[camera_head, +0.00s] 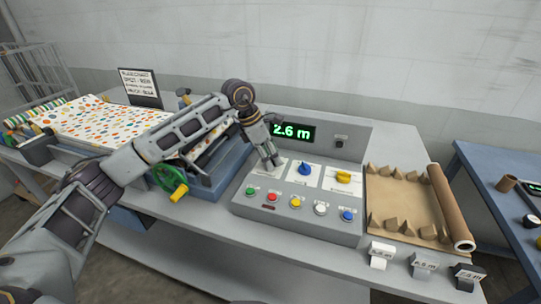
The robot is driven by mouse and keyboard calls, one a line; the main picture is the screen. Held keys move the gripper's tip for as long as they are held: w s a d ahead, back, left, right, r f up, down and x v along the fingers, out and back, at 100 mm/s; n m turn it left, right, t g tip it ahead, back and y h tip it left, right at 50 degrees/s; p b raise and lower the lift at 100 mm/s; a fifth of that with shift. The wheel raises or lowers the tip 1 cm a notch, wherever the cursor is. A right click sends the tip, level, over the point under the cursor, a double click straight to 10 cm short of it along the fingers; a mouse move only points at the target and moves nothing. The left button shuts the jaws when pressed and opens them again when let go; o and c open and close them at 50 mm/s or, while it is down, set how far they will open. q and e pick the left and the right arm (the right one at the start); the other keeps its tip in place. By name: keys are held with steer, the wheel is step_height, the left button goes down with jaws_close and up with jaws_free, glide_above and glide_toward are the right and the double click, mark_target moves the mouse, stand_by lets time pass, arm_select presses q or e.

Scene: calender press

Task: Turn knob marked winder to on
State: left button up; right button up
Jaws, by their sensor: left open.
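A grey control panel (240,206) stands on the table in the head view. It has a blue knob (305,169) in the middle and a yellow knob (343,177) at the right, each on a white plate. The labels are too small to read, so I cannot tell which knob is marked winder. My left gripper (271,161) is open and points down over the left white plate (276,170). It hides whatever knob is there, and I cannot tell whether it touches it. My right gripper is not in view.
Several coloured buttons, including a red one (272,197), line the panel's front. A green display (293,131) reads 2.6 m behind. A press with a green handwheel (170,179) stands left. A brown roll (451,208) and small label blocks (423,265) lie right.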

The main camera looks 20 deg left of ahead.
arm_select(q)
steer(key=v, duration=1.2)
steer(key=shift+s+f, duration=0.1)
stand_by(0.6)
